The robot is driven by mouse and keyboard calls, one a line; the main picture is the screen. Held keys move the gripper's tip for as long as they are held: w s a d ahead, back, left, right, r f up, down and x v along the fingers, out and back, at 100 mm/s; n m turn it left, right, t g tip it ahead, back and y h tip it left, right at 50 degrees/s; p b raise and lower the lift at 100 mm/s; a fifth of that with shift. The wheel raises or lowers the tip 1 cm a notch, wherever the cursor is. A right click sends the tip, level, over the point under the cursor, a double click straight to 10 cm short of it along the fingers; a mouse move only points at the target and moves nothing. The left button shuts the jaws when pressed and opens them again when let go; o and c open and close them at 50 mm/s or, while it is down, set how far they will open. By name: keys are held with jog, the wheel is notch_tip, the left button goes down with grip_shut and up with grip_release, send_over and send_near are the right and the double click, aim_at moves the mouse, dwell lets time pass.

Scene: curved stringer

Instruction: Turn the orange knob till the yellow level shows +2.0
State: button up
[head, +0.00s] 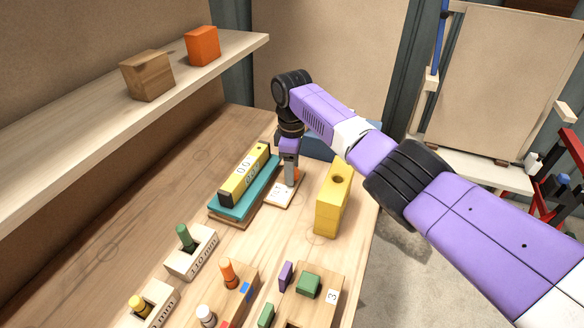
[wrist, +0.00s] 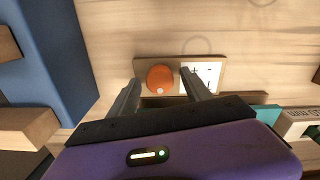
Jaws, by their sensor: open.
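The yellow level (head: 233,189) lies on a teal block (head: 226,210) on the bench. Its white displays seem to show zeros, too small to read surely. The orange knob (wrist: 160,75) with a pale dot sits on a small wooden plate beside a white card with plus and minus marks (wrist: 203,72). In the head view the knob (head: 297,174) is partly hidden by my gripper (head: 290,182), which points down at it. In the wrist view my gripper (wrist: 161,88) is open, with a finger on either side of the knob; whether they touch it I cannot tell.
A tall yellow block (head: 328,212) with a hole stands close right of my gripper, and a blue box (head: 322,148) stands behind. Peg blocks (head: 192,262) fill the bench front. A shelf (head: 120,105) with two cubes overhangs at left.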

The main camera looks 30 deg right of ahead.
grip_shut()
jog(key=shift+r+m, duration=0.1)
jog(key=shift+m, duration=0.2)
jog(key=m+p, duration=0.1)
jog(key=m, duration=0.2)
jog(key=shift+a+m+p, duration=0.1)
jog(key=shift+m+p, duration=0.2)
jog(key=shift+p, duration=0.1)
jog(key=m+p, duration=0.1)
jog(key=m, duration=0.2)
jog(key=shift+m, duration=0.3)
jog(key=m, duration=0.4)
jog(key=shift+m+p, duration=0.3)
jog(key=shift+p, duration=0.05)
jog(key=shift+m, duration=1.7)
